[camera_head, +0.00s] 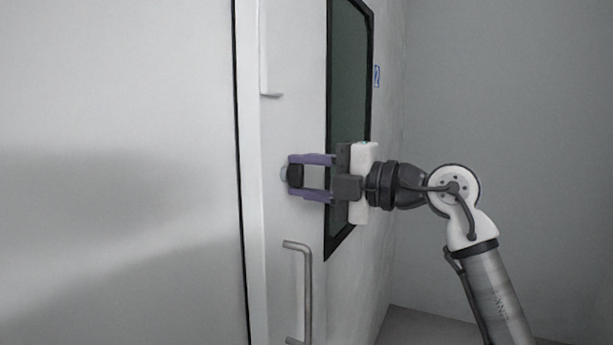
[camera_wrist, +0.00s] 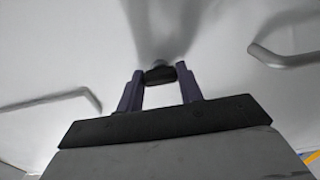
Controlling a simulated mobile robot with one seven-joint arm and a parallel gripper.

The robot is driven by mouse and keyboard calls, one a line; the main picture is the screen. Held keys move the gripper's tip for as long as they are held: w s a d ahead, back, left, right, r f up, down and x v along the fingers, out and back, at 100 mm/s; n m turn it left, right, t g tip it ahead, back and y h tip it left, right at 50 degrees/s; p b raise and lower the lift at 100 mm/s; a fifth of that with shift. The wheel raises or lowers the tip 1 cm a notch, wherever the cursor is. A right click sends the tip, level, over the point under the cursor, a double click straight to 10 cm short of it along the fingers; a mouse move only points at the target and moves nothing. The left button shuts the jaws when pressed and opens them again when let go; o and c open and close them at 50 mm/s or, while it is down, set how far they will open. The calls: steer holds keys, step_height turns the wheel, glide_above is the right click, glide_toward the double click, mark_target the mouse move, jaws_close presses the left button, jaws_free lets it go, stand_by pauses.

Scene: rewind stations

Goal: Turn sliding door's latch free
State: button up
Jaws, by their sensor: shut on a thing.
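The sliding door's latch (camera_head: 295,176) is a small black knob on a round grey base on the white door (camera_head: 282,225). My gripper (camera_head: 297,178), with purple fingers, comes from the right and is shut on the latch, one finger above it and one below in the head view. In the wrist view the latch (camera_wrist: 160,74) lies between the tips of my gripper (camera_wrist: 160,78). The fingers partly cover the latch, and I cannot tell its turn angle for sure.
A grey bar handle (camera_head: 305,290) stands on the door below the latch; a bar also shows at right in the wrist view (camera_wrist: 285,58). A dark window (camera_head: 349,80) is behind my gripper. A pale wall panel (camera_head: 120,170) is at left.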

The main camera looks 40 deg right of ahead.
stand_by(0.4)
steer(key=o, duration=1)
steer(key=b+v, duration=0.3)
steer(key=v, duration=1.1)
